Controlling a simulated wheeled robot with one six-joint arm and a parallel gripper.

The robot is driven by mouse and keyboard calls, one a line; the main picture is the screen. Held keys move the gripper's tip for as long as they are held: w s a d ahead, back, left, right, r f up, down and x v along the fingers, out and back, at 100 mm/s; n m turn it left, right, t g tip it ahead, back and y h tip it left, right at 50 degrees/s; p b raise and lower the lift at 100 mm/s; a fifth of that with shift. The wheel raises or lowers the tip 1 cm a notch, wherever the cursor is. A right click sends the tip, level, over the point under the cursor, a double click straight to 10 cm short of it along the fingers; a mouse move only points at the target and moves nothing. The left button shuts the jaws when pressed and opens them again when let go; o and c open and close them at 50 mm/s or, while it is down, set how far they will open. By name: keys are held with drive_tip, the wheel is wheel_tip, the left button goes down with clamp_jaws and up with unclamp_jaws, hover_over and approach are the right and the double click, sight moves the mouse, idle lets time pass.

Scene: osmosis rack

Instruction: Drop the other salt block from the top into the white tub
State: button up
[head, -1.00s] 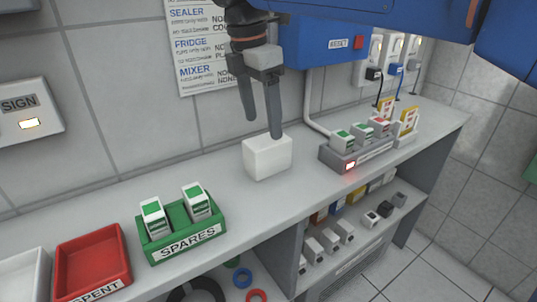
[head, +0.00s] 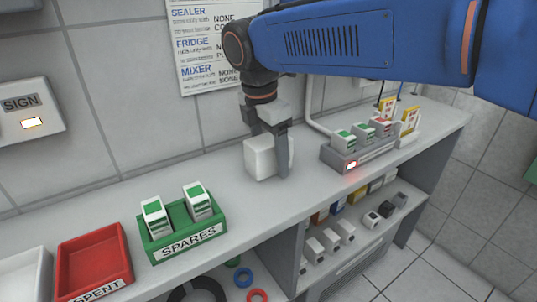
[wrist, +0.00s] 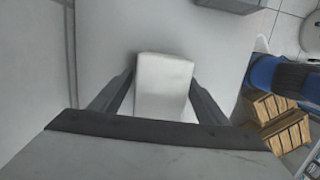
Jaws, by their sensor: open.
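A white salt block (head: 258,160) stands on the grey counter, near the wall and left of the lit grey rack. It also shows in the wrist view (wrist: 163,88), between the two fingers. My gripper (head: 268,165) points down with its fingers on either side of the block. In the wrist view my gripper (wrist: 162,82) is open, with a narrow gap showing beside the block. In the head view the near finger hides part of the block. I cannot tell for sure which thing is the white tub; a white tray (head: 24,275) is cut off at the lower left.
A red SPENT tray (head: 92,262) and a green SPARES tray (head: 186,236) with two cartridges stand at the left. The grey rack (head: 358,158) holds several cartridges at right. A shelf below holds several small boxes. Counter between SPARES and the block is clear.

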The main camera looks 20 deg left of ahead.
drive_tip(key=shift+f, duration=0.2)
idle(0.6)
drive_tip(key=shift+c, duration=0.6)
clamp_jaws()
drive_tip(key=shift+r, duration=0.1)
wheel_tip(320, 180, up, 10)
drive_tip(key=shift+r, duration=0.15)
